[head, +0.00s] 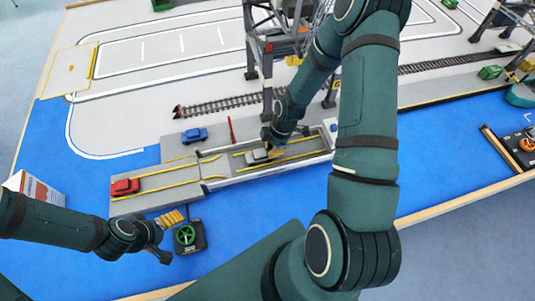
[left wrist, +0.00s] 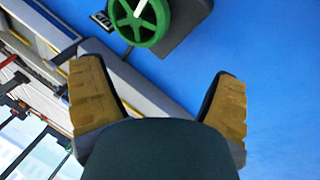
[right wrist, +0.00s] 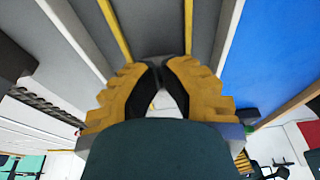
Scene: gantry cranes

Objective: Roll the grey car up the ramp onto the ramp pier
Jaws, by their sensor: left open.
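The grey car (head: 256,156) is on the right section of a long grey track with yellow lines, between low side walls. My right gripper (head: 269,142) is down at the car from above. In the right wrist view its fingertips (right wrist: 161,68) are close together around a small dark grey part, most of which they hide. The left section of the track (head: 160,184), a flat grey deck, carries a red car (head: 125,187). Which section is ramp and which is pier is hard to tell. My left gripper (head: 168,238) is open and empty; its fingers also show in the left wrist view (left wrist: 160,88).
A black control box with a green wheel (head: 185,235) stands beside my left gripper. A blue car (head: 194,135) and a red post (head: 231,130) are behind the track. A gantry crane (head: 265,45) rises behind my right gripper. Blue floor in front is mostly clear.

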